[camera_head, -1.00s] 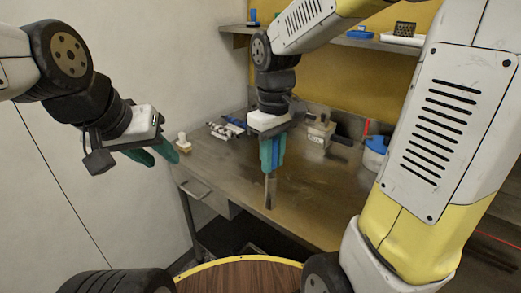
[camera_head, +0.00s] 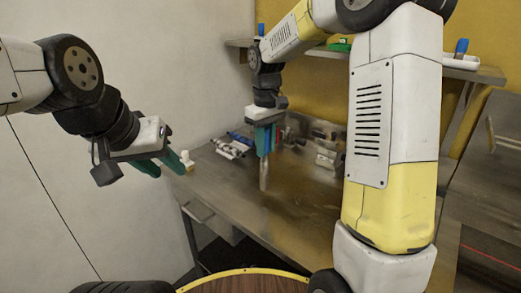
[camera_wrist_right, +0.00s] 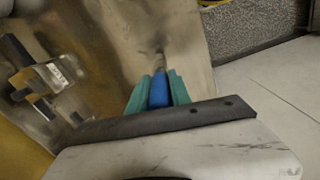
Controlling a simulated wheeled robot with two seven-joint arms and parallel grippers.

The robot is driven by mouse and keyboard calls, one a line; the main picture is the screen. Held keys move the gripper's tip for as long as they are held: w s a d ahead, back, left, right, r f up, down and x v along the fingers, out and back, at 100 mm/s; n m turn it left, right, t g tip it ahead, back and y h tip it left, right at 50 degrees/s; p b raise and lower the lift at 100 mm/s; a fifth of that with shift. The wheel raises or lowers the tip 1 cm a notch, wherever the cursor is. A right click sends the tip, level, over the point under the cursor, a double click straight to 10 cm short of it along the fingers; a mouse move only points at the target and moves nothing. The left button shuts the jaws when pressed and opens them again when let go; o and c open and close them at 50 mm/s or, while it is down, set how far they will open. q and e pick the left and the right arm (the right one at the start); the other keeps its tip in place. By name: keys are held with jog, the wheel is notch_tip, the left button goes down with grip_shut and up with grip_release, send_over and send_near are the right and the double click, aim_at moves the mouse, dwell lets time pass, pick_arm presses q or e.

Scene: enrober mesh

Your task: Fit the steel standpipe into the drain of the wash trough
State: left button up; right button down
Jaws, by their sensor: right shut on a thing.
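The steel standpipe (camera_head: 264,176) hangs upright below my right gripper (camera_head: 266,146), over the metal bench. My right gripper is shut on its blue upper part. In the right wrist view the blue part (camera_wrist_right: 158,93) sits between the green fingers of the right gripper (camera_wrist_right: 158,86), and the steel end (camera_wrist_right: 157,65) points away over the bench. I cannot tell if the end touches the bench. My left gripper (camera_head: 163,165) is open and empty, in the air at the left. I cannot make out the wash trough or its drain in these views.
The metal bench (camera_head: 290,215) is bare at its front. A white-and-blue fitting (camera_head: 233,146), a small white knobbed piece (camera_head: 187,160) and a metal block (camera_head: 326,158) stand on it. A shelf (camera_head: 400,65) with small items runs along the yellow wall.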

aim_at(265, 161)
jog(key=shift+w, duration=0.65)
jog(key=shift+s+f, duration=0.1)
jog(key=shift+f, duration=1.7)
jog(key=shift+f, duration=0.15)
jog(key=c, duration=1.2)
grip_release()
jog(key=shift+o, duration=0.2)
